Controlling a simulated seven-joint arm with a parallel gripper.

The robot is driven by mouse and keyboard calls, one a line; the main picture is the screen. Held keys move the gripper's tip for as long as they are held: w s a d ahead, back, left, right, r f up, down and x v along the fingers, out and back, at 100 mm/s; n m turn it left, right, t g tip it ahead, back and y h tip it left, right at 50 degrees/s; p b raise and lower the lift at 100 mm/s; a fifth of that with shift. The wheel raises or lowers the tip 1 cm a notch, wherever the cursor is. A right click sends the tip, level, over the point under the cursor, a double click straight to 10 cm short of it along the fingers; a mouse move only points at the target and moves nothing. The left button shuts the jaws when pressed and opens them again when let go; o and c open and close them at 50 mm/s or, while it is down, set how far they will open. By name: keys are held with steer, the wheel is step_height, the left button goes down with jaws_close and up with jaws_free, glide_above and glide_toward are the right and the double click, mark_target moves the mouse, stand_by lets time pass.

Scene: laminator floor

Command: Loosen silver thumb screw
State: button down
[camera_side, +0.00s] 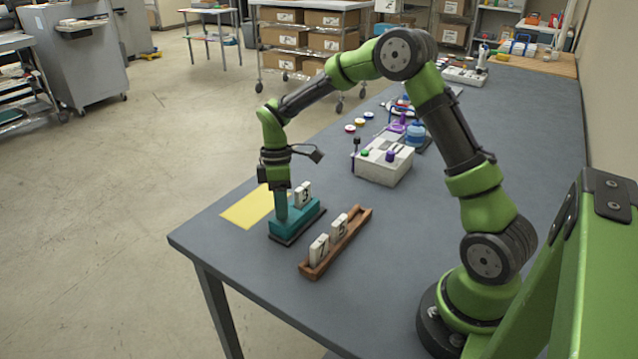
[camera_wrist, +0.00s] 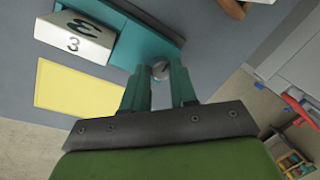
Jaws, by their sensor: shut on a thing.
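The silver thumb screw (camera_wrist: 160,70) shows in the wrist view as a small grey round head at the end of a teal block (camera_wrist: 139,49). My gripper (camera_wrist: 160,80) has its two teal fingers closed around the screw, one on each side. In the side view my gripper (camera_side: 282,215) points down at the near-left end of the teal block (camera_side: 298,222), which sits on a dark base on the table. The screw is hidden there. A white tile marked 3 (camera_side: 303,194) stands in the block, and it also shows in the wrist view (camera_wrist: 75,38).
A yellow sheet (camera_side: 250,207) lies left of the block. A wooden rack (camera_side: 333,252) with two white numbered tiles lies to its right. A white control box (camera_side: 383,162) with knobs stands farther back. The table's left edge (camera_side: 195,222) is close.

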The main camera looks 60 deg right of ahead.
stand_by(0.4)
steer(key=c, duration=0.9)
jaws_free()
steer(key=v, duration=1.7)
steer(key=shift+a, duration=0.2)
steer(key=shift+w, duration=0.1)
